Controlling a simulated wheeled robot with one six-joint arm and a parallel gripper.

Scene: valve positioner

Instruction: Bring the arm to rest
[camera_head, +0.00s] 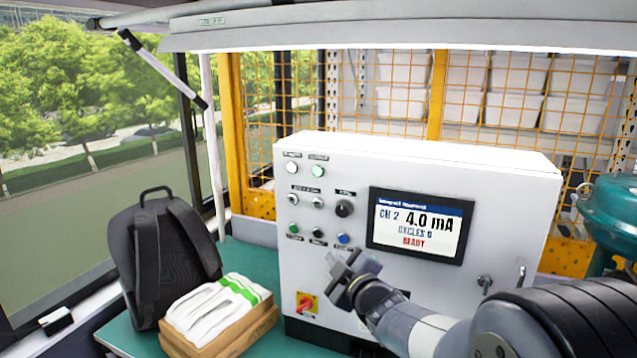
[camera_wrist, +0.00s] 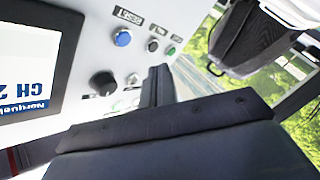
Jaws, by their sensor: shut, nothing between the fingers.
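My gripper (camera_head: 345,268) is in front of the lower part of a white control cabinet (camera_head: 430,168) in the head view. Its fingers are shut with nothing between them. In the wrist view, the shut fingers (camera_wrist: 158,85) point toward the panel's buttons and knob. My arm reaches in from the lower right. The cabinet's screen (camera_head: 418,226) reads CH 2, 4.0 mA, CYCLES 0 and READY. A green button (camera_head: 318,171) at the top of the panel looks lit. I cannot tell from these views whether the gripper touches the panel.
A black backpack (camera_head: 165,255) and a cardboard box with white cloths (camera_head: 218,308) rest on the green bench left of the cabinet. A red rotary switch (camera_head: 306,304) sits low on the panel. A teal actuator (camera_head: 612,212) stands at the right. White bins (camera_head: 515,105) sit behind an orange mesh.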

